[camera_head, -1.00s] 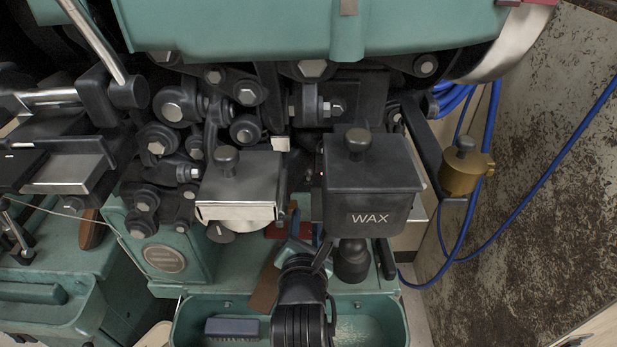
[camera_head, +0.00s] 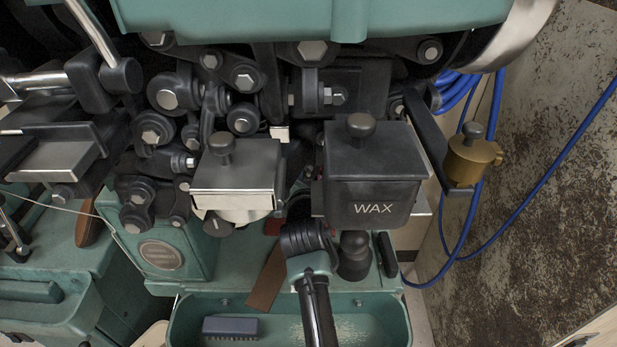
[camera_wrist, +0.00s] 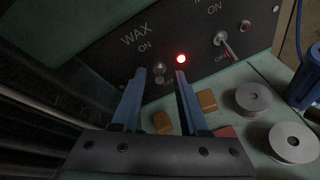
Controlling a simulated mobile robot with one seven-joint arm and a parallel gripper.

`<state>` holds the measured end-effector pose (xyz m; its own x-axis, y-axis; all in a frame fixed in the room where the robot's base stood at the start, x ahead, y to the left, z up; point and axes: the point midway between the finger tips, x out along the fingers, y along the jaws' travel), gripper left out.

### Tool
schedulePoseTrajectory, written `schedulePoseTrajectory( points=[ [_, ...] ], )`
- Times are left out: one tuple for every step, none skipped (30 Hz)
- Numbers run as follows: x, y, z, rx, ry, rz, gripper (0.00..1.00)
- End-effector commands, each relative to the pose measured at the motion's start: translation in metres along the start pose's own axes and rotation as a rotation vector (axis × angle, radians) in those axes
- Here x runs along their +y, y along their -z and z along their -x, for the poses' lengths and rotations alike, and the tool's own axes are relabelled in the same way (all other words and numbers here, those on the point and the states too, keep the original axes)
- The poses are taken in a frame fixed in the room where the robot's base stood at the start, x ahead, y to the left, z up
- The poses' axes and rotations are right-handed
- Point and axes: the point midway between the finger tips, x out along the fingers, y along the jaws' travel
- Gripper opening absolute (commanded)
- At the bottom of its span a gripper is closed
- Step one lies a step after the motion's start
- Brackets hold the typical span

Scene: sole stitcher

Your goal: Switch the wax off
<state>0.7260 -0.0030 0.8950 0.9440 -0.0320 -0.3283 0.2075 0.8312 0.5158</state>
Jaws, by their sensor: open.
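In the wrist view, a dark panel (camera_wrist: 115,65) carries the white words WAX and ON. The wax switch (camera_wrist: 160,70) is a small metal part below ON, and which way its lever points is hard to tell. A red light (camera_wrist: 181,58) glows to its right. My gripper (camera_wrist: 160,75) is open, its two blue fingers on either side of the wax switch in the picture; I cannot tell whether they touch it. In the head view the black WAX box (camera_head: 372,175) stands above my wrist, and my fingers are hidden there.
A second toggle switch (camera_wrist: 224,44) with ON and OFF labels sits right of the light. Tan blocks (camera_wrist: 206,101) and grey spools (camera_wrist: 253,97) lie on the green surface nearby. In the head view, a metal-lidded box (camera_head: 237,175) and a brass pot (camera_head: 470,160) flank the WAX box.

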Motion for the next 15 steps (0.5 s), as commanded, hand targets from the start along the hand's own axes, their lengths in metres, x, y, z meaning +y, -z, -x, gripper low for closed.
schedulePoseTrajectory(
  points=[
    [0.0003, 0.0003, -0.0017, 0.000, -0.001, 0.000, 0.43],
    [0.0004, 0.0003, -0.0022, 0.000, -0.001, 0.000, 0.43],
    [0.0005, 0.0004, -0.0027, 0.000, -0.001, 0.000, 0.43],
    [0.0005, 0.0003, -0.0030, 0.000, -0.001, 0.000, 0.43],
    [0.0005, 0.0003, -0.0031, 0.000, -0.001, 0.000, 0.43],
    [0.0005, 0.0003, -0.0031, 0.000, -0.001, 0.000, 0.43],
    [0.0006, 0.0003, -0.0030, 0.000, -0.001, 0.000, 0.43],
    [0.0005, 0.0002, -0.0030, 0.000, -0.001, 0.000, 0.43],
    [0.0005, 0.0002, -0.0029, 0.000, -0.001, 0.000, 0.43],
    [0.0005, 0.0002, -0.0029, 0.000, -0.001, 0.000, 0.43],
    [0.0005, 0.0002, -0.0029, 0.000, -0.001, 0.000, 0.40],
    [0.0005, 0.0002, -0.0028, 0.000, -0.001, 0.000, 0.33],
    [0.0005, 0.0002, -0.0028, 0.000, -0.001, 0.000, 0.27],
    [0.0005, 0.0002, -0.0028, 0.000, -0.001, 0.000, 0.22],
    [0.0004, 0.0002, -0.0028, 0.000, -0.001, 0.000, 0.15]
  ],
)
